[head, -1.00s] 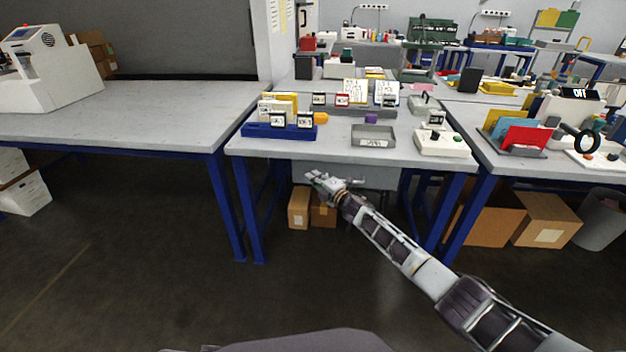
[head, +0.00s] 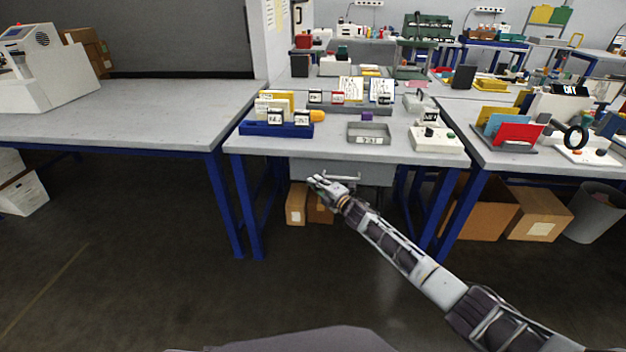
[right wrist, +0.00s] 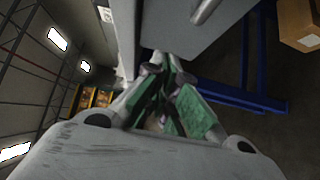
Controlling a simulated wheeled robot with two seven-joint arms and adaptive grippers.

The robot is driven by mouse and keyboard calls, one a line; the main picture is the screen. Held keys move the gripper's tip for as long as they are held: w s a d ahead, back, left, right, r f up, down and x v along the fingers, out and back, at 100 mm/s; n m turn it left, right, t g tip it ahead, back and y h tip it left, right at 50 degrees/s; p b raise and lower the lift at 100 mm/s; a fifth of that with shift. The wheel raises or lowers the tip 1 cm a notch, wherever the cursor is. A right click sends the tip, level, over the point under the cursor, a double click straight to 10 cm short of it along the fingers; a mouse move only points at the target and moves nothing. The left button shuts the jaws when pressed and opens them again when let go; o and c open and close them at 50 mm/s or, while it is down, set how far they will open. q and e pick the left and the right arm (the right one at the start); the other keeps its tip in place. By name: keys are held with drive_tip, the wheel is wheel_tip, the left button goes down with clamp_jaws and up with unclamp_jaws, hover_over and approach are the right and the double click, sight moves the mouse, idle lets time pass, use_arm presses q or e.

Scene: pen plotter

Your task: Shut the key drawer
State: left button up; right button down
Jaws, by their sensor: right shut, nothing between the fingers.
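The grey key drawer (head: 375,174) hangs under the front edge of the middle table, with a pale bar handle (head: 345,178) on its front. No drawer interior shows in the head view; I cannot tell exactly how far it is out. My right gripper (head: 314,181) is shut and empty, in front of the drawer's left part, left of the handle and covering some of the front. In the right wrist view the shut fingers (right wrist: 168,62) point towards the grey drawer (right wrist: 165,28), with the handle (right wrist: 206,10) at the top. Contact cannot be told. My left gripper is out of view.
The middle tabletop (head: 330,148) holds a blue rack (head: 275,129), a grey tray (head: 368,139) and a white button box (head: 436,141). Cardboard boxes (head: 296,205) stand below the drawer, between blue table legs (head: 246,205). The floor in front is clear.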

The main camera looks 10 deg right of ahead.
use_arm(q)
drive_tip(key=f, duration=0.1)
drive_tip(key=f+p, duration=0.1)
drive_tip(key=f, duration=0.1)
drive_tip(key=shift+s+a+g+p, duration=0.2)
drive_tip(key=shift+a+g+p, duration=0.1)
drive_tip(key=shift+p, duration=0.05)
use_arm(e)
drive_tip(key=v, duration=0.7)
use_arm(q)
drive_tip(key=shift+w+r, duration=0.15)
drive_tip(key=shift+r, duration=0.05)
